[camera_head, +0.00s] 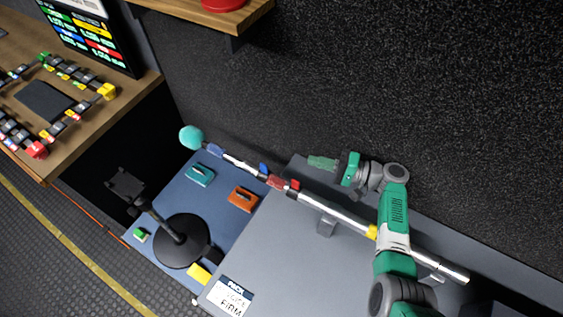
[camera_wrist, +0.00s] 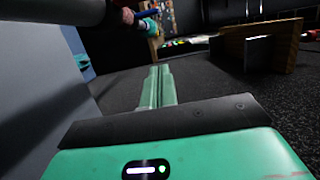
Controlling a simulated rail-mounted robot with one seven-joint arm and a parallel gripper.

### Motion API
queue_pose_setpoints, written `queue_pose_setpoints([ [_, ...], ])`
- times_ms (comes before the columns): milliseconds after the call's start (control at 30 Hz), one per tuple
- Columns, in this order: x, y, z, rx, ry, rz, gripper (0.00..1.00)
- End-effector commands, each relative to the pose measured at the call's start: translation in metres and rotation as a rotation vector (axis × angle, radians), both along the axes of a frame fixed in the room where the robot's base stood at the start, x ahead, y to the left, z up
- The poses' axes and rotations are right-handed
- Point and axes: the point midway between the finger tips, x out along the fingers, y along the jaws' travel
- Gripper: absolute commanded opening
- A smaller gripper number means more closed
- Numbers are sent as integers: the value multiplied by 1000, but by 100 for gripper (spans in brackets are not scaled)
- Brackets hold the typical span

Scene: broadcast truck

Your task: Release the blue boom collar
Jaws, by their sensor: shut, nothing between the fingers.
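A long silver boom pole (camera_head: 335,211) lies diagonally above the grey case, with a turquoise ball (camera_head: 190,137) at its upper-left end. The blue collar (camera_head: 264,168) is on the pole, with a small blue part standing up from it. A dark red section and a red collar (camera_head: 295,184) are just to its lower right; a yellow collar (camera_head: 371,232) is farther along. My gripper (camera_head: 311,161) is right of the blue collar, beyond the pole, apart from it and empty. In the wrist view its green fingers (camera_wrist: 158,85) are pressed together. Whether the collar is locked cannot be told.
A black round-based stand (camera_head: 180,241) is at the left of the blue mat. Teal (camera_head: 200,175) and orange (camera_head: 243,199) blocks lie below the pole. The grey case (camera_head: 275,258) carries a label. A dark wall rises behind the pole; a wooden shelf (camera_head: 205,12) is above.

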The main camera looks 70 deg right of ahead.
Motion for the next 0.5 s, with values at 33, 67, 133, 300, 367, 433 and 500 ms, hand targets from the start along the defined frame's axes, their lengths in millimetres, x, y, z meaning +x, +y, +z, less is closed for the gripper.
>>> queue_pose_setpoints([
  [33, 3, 0, 0, 0, 0, 2, 0],
  [67, 6, 1, 0, 0, 1, 2, 0],
  [133, 17, 1, 0, 0, 1, 3, 0],
  [300, 53, 4, 0, -1, 1, 5, 0],
  [367, 67, 4, 0, -1, 1, 5, 0],
  [433, 82, 5, 0, -1, 1, 4, 0],
  [500, 97, 6, -1, 0, 2, 4, 0],
])
